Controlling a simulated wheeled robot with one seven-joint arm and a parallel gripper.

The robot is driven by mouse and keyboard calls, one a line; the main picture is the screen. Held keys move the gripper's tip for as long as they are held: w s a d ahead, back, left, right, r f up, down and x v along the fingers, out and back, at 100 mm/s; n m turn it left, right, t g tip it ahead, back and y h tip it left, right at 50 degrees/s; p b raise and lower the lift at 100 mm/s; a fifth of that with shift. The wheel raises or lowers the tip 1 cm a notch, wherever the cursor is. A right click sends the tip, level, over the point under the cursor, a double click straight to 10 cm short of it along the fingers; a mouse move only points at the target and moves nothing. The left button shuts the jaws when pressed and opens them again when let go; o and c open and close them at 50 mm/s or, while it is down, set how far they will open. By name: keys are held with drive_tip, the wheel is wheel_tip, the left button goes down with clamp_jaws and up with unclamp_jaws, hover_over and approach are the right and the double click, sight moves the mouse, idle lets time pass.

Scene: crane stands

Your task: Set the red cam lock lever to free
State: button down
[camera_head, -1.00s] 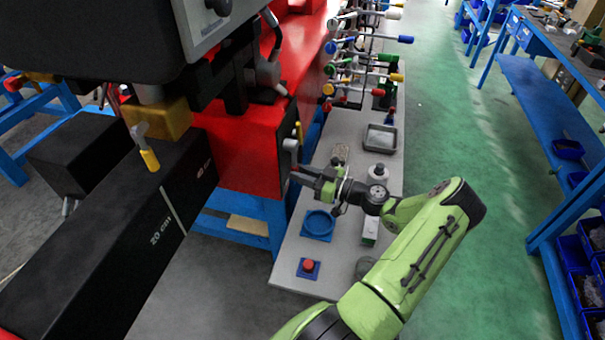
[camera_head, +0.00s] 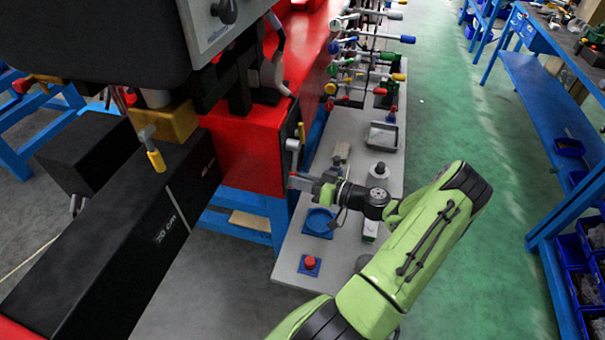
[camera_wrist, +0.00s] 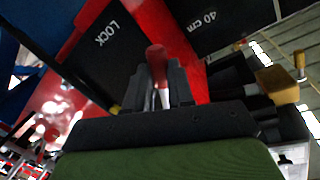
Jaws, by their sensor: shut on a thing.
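The red cam lock lever (camera_wrist: 157,62) shows in the wrist view, its red knob standing up between my jaws, with a pale shaft below it. My gripper (camera_wrist: 160,85) is shut on the lever. Behind the lever is a black plate marked LOCK (camera_wrist: 106,34). The lever is too small and covered there to make out clearly.
A black beam marked 20 cm (camera_head: 165,230) juts out at the left. Several colored levers (camera_head: 365,70) stand behind.

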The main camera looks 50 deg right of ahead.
drive_tip(key=s+a+r+m+g+y+p, duration=0.2)
drive_tip(key=a+r+m+p, duration=0.2)
drive_tip(key=r+m+p, duration=0.4)
drive_tip(key=shift+r+m+p, duration=0.35)
drive_tip(key=shift+m+p, duration=0.55)
drive_tip(key=shift+m, duration=0.5)
drive_tip(key=shift+s+a, duration=0.1)
drive_tip(key=c, duration=1)
unclamp_jaws()
drive_tip(key=shift+o, duration=0.2)
drive_tip(key=b+v, duration=0.1)
drive_tip(key=v, duration=1.4)
drive_tip(key=shift+s+d, duration=0.25)
drive_tip(key=shift+d, duration=0.1)
drive_tip(key=shift+r, duration=0.15)
